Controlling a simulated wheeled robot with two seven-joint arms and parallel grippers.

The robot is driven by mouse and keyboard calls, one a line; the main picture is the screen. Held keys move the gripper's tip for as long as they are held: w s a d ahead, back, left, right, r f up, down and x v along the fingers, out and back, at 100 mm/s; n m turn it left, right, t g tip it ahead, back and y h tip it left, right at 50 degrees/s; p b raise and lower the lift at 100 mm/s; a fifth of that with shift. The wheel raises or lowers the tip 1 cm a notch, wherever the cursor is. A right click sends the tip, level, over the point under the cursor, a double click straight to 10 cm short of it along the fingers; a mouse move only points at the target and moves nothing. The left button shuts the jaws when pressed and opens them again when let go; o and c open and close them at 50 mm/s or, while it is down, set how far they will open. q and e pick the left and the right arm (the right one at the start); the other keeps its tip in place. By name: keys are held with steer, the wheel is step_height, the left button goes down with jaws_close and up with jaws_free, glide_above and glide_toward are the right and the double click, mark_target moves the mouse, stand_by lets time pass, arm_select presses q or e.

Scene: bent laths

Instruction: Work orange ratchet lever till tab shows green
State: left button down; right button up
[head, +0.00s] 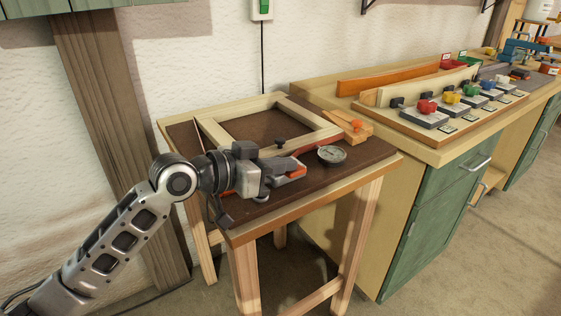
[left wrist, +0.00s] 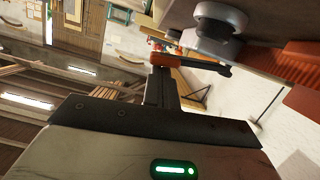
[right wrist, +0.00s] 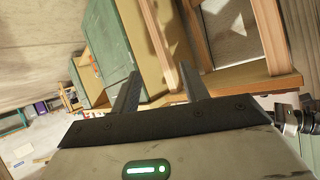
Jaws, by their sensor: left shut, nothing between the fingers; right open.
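An orange lever end (left wrist: 168,60) on a dark bar shows in the left wrist view, joined near a round grey knob (left wrist: 220,20) beside a red-orange band (left wrist: 300,62). My left gripper (left wrist: 160,75) is shut and empty, its fingertips right at the lever's end; I cannot tell whether they touch. In the head view my left gripper (head: 284,165) hides much of the mechanism; an orange piece (head: 297,172) shows at its tips. A round dial (head: 331,154) lies on the table. I cannot make out the tab or its colour. My right gripper (right wrist: 160,88) is open and empty.
A pale wooden frame (head: 215,133) lies on the small dark-topped table (head: 375,158), with an orange clamp-like block (head: 350,124) at its right corner. A longer bench (head: 435,155) with coloured switches stands close on the right. Floor in front is clear.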

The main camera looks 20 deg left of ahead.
arm_select(q)
step_height(320, 180, up, 5)
steer(key=p, duration=0.4)
steer(key=f+b+v, duration=0.1)
steer(key=b+v, duration=0.1)
steer(key=v, duration=0.7)
steer(key=shift+s+a+b, duration=0.25)
steer(key=shift+a+b, duration=0.05)
steer(key=shift+a, duration=0.25)
arm_select(e)
steer(key=shift+r, duration=0.35)
steer(key=shift+f, duration=0.1)
